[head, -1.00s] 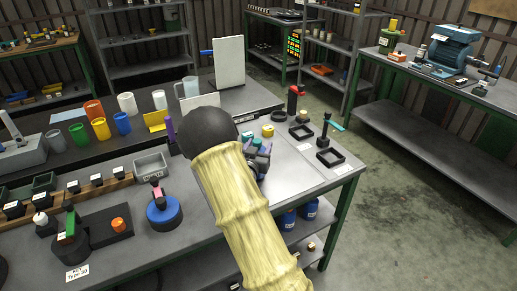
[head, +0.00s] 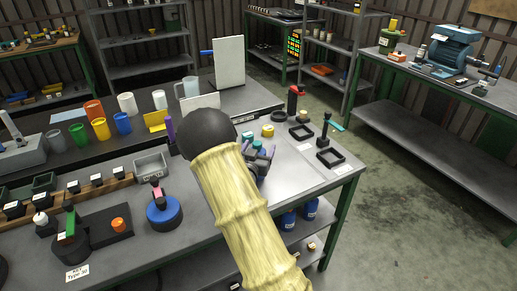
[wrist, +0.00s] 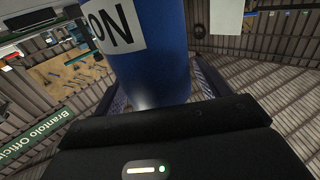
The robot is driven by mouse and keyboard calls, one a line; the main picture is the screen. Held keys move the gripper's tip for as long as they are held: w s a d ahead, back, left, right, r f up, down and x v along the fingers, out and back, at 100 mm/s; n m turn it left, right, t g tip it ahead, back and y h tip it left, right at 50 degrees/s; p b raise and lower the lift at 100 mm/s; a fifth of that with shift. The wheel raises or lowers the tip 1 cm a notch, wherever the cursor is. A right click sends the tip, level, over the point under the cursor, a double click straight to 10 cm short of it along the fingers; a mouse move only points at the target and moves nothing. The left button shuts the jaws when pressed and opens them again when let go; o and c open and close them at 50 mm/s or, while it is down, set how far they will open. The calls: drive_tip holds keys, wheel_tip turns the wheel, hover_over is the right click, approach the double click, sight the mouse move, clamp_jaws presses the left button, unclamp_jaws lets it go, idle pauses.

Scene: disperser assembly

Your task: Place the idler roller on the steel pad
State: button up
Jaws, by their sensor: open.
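My gripper (head: 263,153) is over the right part of the near table, partly hidden behind my forearm. Its fingers are open. In the wrist view a large blue cylinder with a white lettered label (wrist: 150,50) stands between the two dark fingers; I cannot tell whether they touch it. A yellow round piece (head: 267,130) and a small green piece (head: 247,136) lie just beyond the gripper in the head view. I cannot pick out with certainty which piece is the idler roller. The steel pad is not clearly recognisable either, and part of the table is hidden by my arm.
A blue round base (head: 164,214), a grey bin (head: 151,165) and coloured cups (head: 101,128) are to the left. Open floor (head: 400,210) lies right of the table.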

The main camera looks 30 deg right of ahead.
drive_tip(key=b+v, duration=0.1)
drive_tip(key=v, duration=1)
drive_tip(key=shift+s+a+b, duration=0.2)
drive_tip(key=shift+a+b, duration=0.05)
drive_tip(key=shift+b, duration=0.05)
drive_tip(key=a+f+y, duration=0.1)
drive_tip(key=y, duration=0.1)
drive_tip(key=a+f+n+g+y, duration=0.1)
drive_tip(key=y, duration=0.1)
drive_tip(key=a+f+g+y, duration=0.1)
drive_tip(key=y, duration=0.1)
drive_tip(key=shift+s+a+f+n, duration=0.1)
drive_tip(key=shift+s+a+n, duration=0.15)
drive_tip(key=shift+a+n, duration=0.1)
drive_tip(key=s+a+g+y, duration=0.1)
drive_tip(key=s+a+n+y, duration=0.1)
drive_tip(key=s+a, duration=0.1)
drive_tip(key=s+a+n+g+y, duration=0.1)
drive_tip(key=y, duration=0.1)
drive_tip(key=shift+s+a+f+g, duration=0.15)
drive_tip(key=shift+a+f+g, duration=0.15)
drive_tip(key=shift+a+f, duration=0.1)
drive_tip(key=s+a+r+n+g+y, duration=0.1)
drive_tip(key=s+n+g, duration=0.4)
drive_tip(key=s, duration=0.9)
drive_tip(key=shift+s+a+r+g+y, duration=0.15)
drive_tip(key=shift+a+r+g+y, duration=0.15)
drive_tip(key=shift+a+g+y, duration=0.3)
